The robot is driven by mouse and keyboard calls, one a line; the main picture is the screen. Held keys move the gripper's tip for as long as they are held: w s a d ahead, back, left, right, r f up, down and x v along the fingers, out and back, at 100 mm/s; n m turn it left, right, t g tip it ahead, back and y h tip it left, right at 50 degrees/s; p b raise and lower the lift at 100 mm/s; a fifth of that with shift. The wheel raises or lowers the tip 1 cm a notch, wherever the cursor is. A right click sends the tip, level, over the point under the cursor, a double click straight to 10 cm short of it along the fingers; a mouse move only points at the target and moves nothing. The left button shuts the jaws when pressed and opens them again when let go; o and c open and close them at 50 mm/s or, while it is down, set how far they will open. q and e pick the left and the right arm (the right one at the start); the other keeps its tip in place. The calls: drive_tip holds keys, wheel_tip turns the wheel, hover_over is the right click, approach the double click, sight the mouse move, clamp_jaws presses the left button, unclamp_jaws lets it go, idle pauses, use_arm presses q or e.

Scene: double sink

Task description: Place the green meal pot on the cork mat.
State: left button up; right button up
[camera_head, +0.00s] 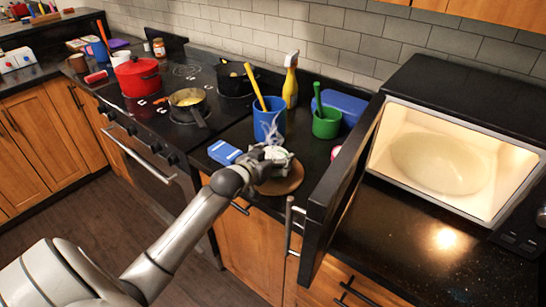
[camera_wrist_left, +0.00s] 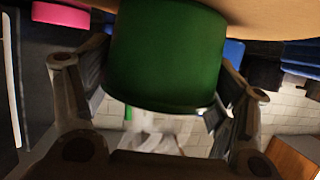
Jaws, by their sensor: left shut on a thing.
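My left gripper (camera_head: 268,160) is over the round cork mat (camera_head: 286,184) on the dark counter. In the left wrist view, the green meal pot (camera_wrist_left: 165,55) stands between its two fingers, which are shut on the pot's sides. The cork mat (camera_wrist_left: 275,15) shows as a brown surface right at the pot's edge in that view; I cannot tell whether they touch. In the head view the gripper mostly hides the pot, with something pale and wispy above it. My right gripper is not in view.
A blue cup (camera_head: 268,124) with a yellow utensil and a green cup (camera_head: 326,122) with a green utensil stand behind the mat. A blue box (camera_head: 224,152) lies left. The open microwave door (camera_head: 338,190) stands close on the right.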

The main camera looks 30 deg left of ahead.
use_arm(q)
drive_tip(key=o, duration=1.3)
drive_tip(key=shift+s+r, duration=0.1)
drive_tip(key=b+v, duration=0.1)
drive_tip(key=v, duration=1.1)
